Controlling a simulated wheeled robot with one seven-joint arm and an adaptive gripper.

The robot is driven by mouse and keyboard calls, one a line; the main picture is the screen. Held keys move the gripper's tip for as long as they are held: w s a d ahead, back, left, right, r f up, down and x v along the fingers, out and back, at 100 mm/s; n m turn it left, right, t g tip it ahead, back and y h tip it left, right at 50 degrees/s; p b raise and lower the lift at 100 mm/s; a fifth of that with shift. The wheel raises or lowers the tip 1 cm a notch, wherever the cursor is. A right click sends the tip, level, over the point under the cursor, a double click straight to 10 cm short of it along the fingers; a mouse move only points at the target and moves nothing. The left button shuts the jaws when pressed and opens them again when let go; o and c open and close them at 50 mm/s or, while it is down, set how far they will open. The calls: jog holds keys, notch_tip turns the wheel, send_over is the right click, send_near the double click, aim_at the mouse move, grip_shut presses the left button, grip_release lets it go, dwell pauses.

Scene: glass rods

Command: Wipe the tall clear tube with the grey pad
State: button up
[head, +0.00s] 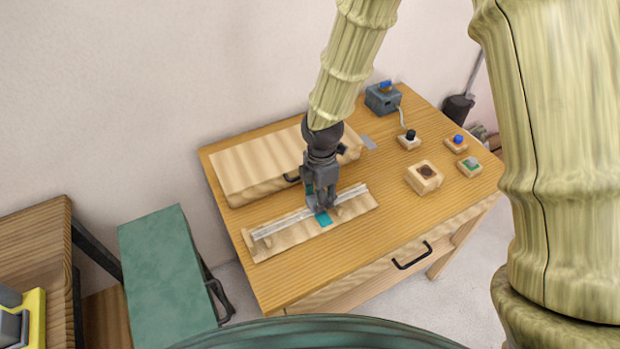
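A long clear tube (278,224) lies level across a pale wooden board (280,244) with small supports, near the table's front left. My gripper (320,206) points down over the middle of the tube and hides part of it. A teal patch (324,218) shows at the fingertips, in front of the tube; I cannot tell whether it is held. Whether the fingers touch the tube is too small to tell. A small flat grey piece (369,142), perhaps the grey pad, lies on the table behind and right of my gripper.
A long wooden box (255,165) with a dark handle stands behind the board. The table's front right is clear.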

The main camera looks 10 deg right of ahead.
jog(key=shift+s+a, duration=0.25)
jog(key=shift+a, duration=0.35)
jog(key=shift+s+a, duration=0.25)
jog(key=shift+a, duration=0.35)
notch_tip(320, 180, up, 3)
jog(key=p, duration=0.2)
jog(key=shift+d+r+p, duration=0.15)
jog(key=shift+p, duration=0.25)
jog(key=shift+r+p, duration=1.9)
jog(key=shift+r, duration=0.4)
